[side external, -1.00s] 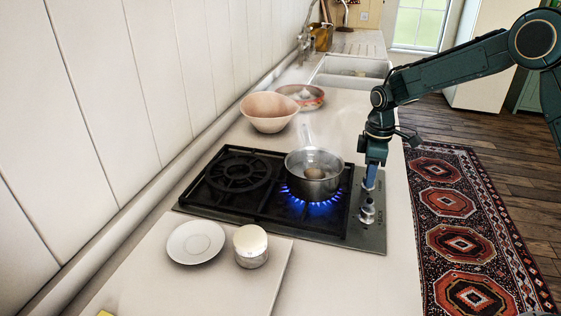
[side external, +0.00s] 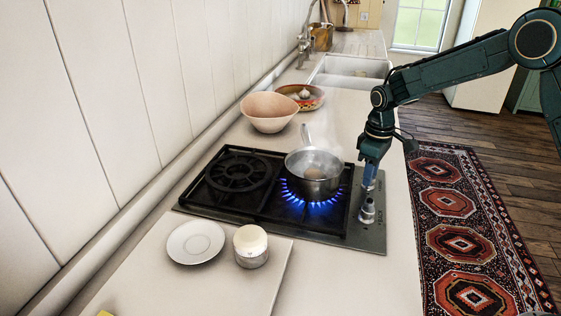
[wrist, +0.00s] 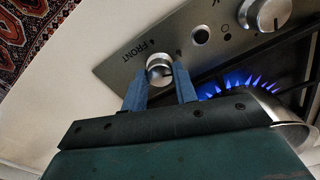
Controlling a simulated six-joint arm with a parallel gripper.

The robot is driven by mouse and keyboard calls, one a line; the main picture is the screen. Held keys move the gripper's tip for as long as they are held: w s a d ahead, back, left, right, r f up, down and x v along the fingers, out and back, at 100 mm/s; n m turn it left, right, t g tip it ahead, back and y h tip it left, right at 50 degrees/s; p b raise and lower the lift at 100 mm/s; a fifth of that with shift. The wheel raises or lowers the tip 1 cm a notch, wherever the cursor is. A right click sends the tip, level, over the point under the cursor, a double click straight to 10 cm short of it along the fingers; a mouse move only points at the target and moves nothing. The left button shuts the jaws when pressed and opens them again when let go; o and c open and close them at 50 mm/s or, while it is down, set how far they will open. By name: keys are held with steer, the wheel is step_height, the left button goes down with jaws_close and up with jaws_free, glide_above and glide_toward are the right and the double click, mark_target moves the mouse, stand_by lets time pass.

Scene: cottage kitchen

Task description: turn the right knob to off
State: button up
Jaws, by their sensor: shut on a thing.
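The right knob (wrist: 159,66) is a small silver knob beside the word FRONT on the hob's steel control panel. My gripper (wrist: 164,74) has its two blue fingers on either side of the knob and is shut on it. In the side external view my gripper (side external: 369,187) is at the far part of the panel, and its fingers largely hide this knob. The other knob (side external: 367,211) stands nearer the camera and shows larger in the wrist view (wrist: 265,12). Blue flames (side external: 313,203) burn under the pot. I cannot read the knob's exact setting.
A steel pot (side external: 314,185) with a brown egg-like thing inside sits on the lit burner, close to my gripper; steam rises from it. A pink bowl (side external: 269,110) and a shallow dish (side external: 302,97) stand behind. A white plate (side external: 195,242) and a lidded jar (side external: 251,248) are nearer.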

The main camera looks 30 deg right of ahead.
steer(key=m, duration=1.3)
steer(key=shift+m, duration=0.4)
steer(key=o, duration=1)
steer(key=shift+c, duration=0.2)
steer(key=shift+r, duration=0.15)
step_height(320, 180, up, 14)
steer(key=shift+f, duration=0.2)
